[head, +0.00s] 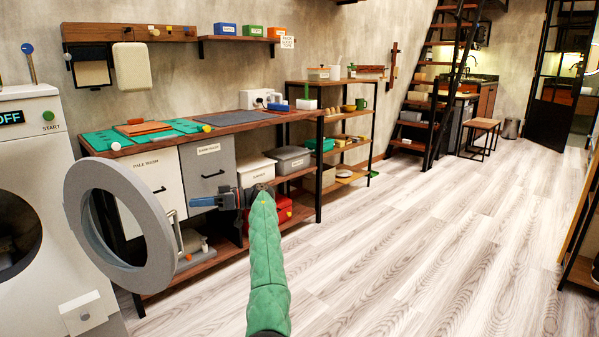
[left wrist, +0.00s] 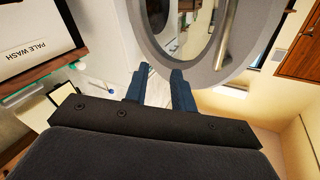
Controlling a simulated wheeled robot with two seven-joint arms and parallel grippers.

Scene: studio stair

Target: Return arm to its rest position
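My left arm (head: 264,250), in a green quilted sleeve, reaches in from the bottom middle of the head view. Its left gripper (head: 200,202) points left, toward the washer's round grey door (head: 160,262). In the left wrist view the two blue fingers of the left gripper (left wrist: 160,72) stand apart with nothing between them. The door ring (left wrist: 236,65) shows just beyond the fingertips; I cannot tell the exact gap, and no grip on it shows. My right gripper is not in view.
The white washer (head: 45,150) at left reads OFF, and its door hangs wide open. Behind the gripper stands a workbench (head: 235,122) with a pale-wash bin (head: 150,180), a dark-wash bin (head: 208,165) and boxes on lower shelves. Open wooden floor (head: 400,250) lies to the right.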

